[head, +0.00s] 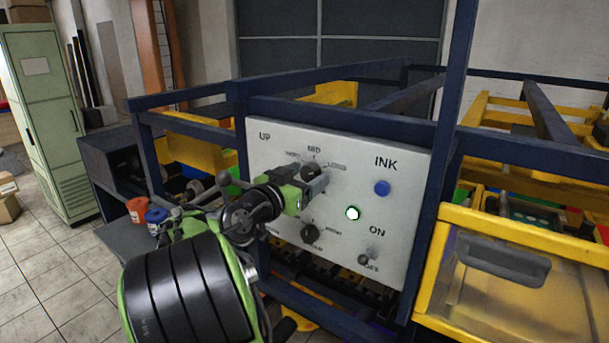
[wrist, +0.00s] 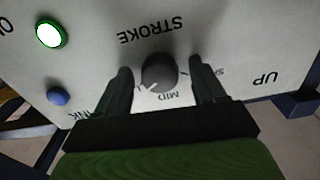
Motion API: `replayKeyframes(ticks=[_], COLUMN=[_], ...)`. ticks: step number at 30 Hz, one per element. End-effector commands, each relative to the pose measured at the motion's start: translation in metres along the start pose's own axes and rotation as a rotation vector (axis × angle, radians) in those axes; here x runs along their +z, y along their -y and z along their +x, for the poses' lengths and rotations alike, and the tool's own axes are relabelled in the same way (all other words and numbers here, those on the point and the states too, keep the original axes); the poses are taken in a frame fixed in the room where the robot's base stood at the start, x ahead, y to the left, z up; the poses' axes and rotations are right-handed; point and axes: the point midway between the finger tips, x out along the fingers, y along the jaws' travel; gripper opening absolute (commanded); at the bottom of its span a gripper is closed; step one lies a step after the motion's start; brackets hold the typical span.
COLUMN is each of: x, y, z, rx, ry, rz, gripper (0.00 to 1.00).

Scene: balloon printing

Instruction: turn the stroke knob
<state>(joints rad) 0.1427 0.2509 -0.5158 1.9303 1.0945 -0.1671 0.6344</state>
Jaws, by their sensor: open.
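The stroke knob (wrist: 158,70) is a dark round knob on the pale control panel (head: 405,180). In the wrist view, upside down, it has STROKE above it and MID below. Its white mark points down and left, between MID and a label mostly hidden by a finger. My gripper (wrist: 160,74) is open, with one finger on each side of the knob and a visible gap on both sides. In the head view my gripper (head: 318,184) is at the panel, just below the upper knob (head: 312,168), and covers part of its lettering.
The panel also carries a blue button (head: 381,188), a lit white-green button (head: 352,213), a lower knob (head: 310,233) and a small switch (head: 364,259). A dark blue frame (head: 455,120) surrounds the panel. A yellow-framed drawer with a handle (head: 503,261) is at right.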

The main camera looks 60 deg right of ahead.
Motion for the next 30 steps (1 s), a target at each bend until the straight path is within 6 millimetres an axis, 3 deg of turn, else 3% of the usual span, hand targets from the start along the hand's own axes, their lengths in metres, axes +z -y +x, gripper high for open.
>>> replayKeyframes(ticks=[6,17,30], x=[0.0004,0.0004,0.0001], y=[-0.0001,-0.0002,-0.0005], z=[0.0002,-0.0001,-0.0001], rx=[0.000,0.000,0.001], ry=[0.000,0.000,0.001], rz=[0.000,0.000,-0.114], gripper=[0.66,0.13,0.13])
